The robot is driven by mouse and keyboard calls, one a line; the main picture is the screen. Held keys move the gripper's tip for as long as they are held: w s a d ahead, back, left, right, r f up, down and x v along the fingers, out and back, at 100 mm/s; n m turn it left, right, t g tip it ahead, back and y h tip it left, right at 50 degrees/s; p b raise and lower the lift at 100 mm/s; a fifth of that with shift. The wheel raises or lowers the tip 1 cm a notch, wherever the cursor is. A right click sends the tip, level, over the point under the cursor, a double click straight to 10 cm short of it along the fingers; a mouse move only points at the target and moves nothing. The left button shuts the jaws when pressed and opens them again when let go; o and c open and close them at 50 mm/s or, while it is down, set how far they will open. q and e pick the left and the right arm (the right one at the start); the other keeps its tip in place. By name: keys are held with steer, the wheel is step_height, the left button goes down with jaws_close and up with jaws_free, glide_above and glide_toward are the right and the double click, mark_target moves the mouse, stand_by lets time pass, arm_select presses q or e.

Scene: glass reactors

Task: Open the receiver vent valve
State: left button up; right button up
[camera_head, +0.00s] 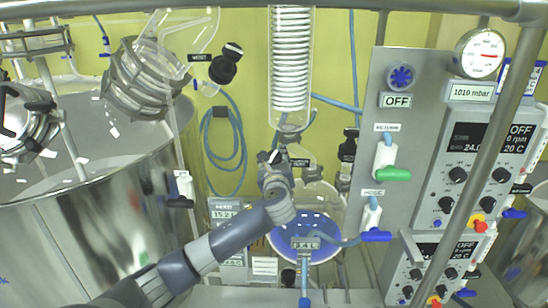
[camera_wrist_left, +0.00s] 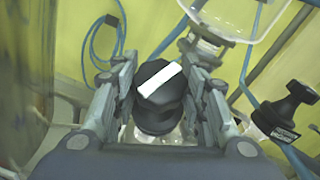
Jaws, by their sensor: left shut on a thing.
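My left gripper (camera_head: 272,166) is in the middle of the head view, above the round glass receiver (camera_head: 328,203) with blue liquid. It is shut on a black valve knob (camera_wrist_left: 158,98) with a white bar on its top. In the left wrist view, the fingers of the gripper (camera_wrist_left: 160,92) stand on both sides of this knob. The white bar slants up to the right in that view. In the head view the knob is mostly hidden by the gripper, and the small tag beside it is too small to read. My right gripper is not in view.
A second black knob (camera_head: 349,143) stands right of the gripper; it also shows in the left wrist view (camera_wrist_left: 292,105). A black knob (camera_head: 228,62) labelled VENT is at upper left. A glass coil condenser (camera_head: 291,65) hangs above. A control panel (camera_head: 385,100) stands at right.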

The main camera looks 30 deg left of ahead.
arm_select(q)
steer(key=n+g+y, duration=0.2)
steer(key=n+g, duration=0.2)
steer(key=n, duration=0.1)
steer(key=shift+r+n+g, duration=0.15)
steer(key=shift+n+g, duration=0.15)
steer(key=shift+g, duration=0.1)
steer(key=n+g, duration=0.3)
steer(key=n, duration=0.1)
steer(key=shift+g+y, duration=0.3)
steer(key=shift+g, duration=0.1)
steer(key=n+g+h, duration=0.1)
steer(key=n+g, duration=0.3)
steer(key=shift+n+g+h, duration=0.8)
steer(key=shift+n+g, duration=0.3)
steer(key=shift+n, duration=0.1)
steer(key=o, duration=1.1)
steer(key=shift+a, duration=0.15)
steer(key=shift+f, duration=0.2)
